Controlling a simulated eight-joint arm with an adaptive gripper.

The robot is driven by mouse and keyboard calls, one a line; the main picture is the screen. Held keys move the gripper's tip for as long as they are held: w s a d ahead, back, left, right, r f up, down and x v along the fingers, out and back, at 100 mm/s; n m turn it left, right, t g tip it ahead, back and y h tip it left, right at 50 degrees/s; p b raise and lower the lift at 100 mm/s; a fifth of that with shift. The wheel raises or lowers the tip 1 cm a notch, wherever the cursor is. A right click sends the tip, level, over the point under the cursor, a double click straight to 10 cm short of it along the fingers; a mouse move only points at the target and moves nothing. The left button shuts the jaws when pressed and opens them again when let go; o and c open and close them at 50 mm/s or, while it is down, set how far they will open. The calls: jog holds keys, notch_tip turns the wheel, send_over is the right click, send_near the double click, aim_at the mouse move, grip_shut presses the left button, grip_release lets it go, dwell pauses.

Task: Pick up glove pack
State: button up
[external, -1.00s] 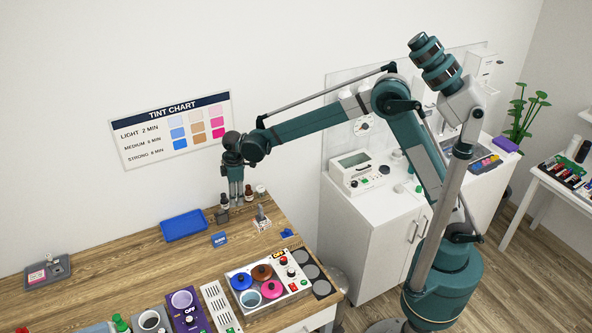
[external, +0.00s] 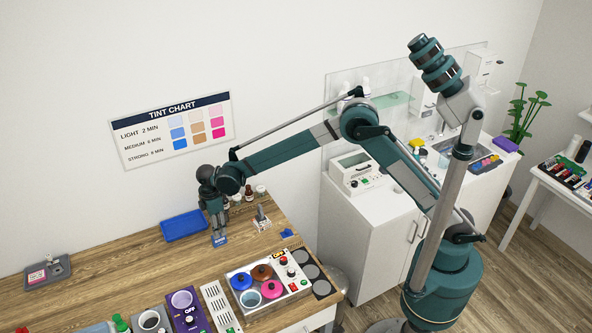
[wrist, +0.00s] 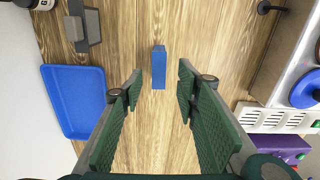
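The glove pack (external: 220,241) is a small blue block with pale marks too small to read, on the wooden table in front of the blue tray. In the wrist view the blue pack (wrist: 158,68) stands out narrow and upright in the picture, between the ends of my fingers. My gripper (external: 217,229) points down right above the pack and partly covers it in the external view. Its two green padded fingers are open in the wrist view (wrist: 160,82), with a gap on both sides of the pack. I see no contact.
The blue tray (external: 183,225) lies close by on the left. Small bottles (external: 249,193) stand behind, and a small white rack (external: 262,222) stands to the right. A box of coloured pots (external: 268,283) and a white vented strip (external: 220,308) sit nearer the front edge. The table's left-middle is clear.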

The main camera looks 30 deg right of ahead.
aim_at(219, 239)
jog(key=shift+f, duration=0.1)
jog(key=shift+f, duration=1.2)
jog(key=shift+f, duration=0.15)
jog(key=shift+w+f, duration=0.15)
jog(key=shift+f, duration=2.3)
jog(key=c, duration=0.8)
